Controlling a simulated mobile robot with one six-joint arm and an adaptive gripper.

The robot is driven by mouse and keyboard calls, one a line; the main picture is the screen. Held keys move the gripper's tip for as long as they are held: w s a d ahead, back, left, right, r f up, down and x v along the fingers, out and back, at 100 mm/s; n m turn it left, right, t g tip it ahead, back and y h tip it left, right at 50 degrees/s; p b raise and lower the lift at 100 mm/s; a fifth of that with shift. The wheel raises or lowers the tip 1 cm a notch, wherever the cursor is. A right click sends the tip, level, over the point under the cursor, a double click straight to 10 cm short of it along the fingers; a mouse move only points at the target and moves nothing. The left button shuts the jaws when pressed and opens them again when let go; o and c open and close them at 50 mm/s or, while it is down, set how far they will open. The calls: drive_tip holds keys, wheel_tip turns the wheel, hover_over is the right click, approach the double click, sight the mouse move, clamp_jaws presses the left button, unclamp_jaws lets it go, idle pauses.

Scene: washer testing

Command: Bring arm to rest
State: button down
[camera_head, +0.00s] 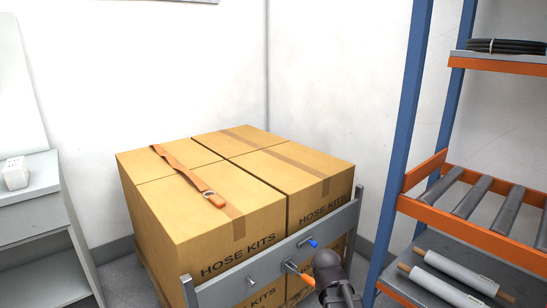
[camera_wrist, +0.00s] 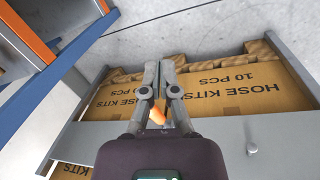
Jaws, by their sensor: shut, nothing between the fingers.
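My gripper (camera_wrist: 160,75) is shut and empty in the wrist view, its two grey fingers close together. It is in front of the grey panel and the cardboard boxes marked HOSE KITS (camera_wrist: 225,88). An orange handle (camera_wrist: 157,115) shows just behind the fingers; I cannot tell whether they touch it. In the head view a dark part of my arm stands at the bottom, right beside the orange-tipped handle (camera_head: 300,274). A blue-tipped handle (camera_head: 312,243) is just above it on the panel.
The grey panel (camera_head: 225,283) runs across the front of the stacked boxes (camera_head: 208,215). An orange strap (camera_head: 185,172) lies on top. A blue and orange rack (camera_head: 409,110) with rollers stands close at the right. A grey cabinet (camera_head: 30,222) stands at the left.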

drive_tip(key=s+m+y, duration=0.2)
drive_tip(key=s+m, duration=0.3)
wheel_tip(320, 180, up, 38)
drive_tip(key=p, duration=3.8)
drive_tip(key=shift+w+d+r+g, duration=0.15)
drive_tip(key=shift+w+d+g, duration=0.1)
drive_tip(key=shift+g, duration=0.05)
drive_tip(key=shift+d, duration=0.1)
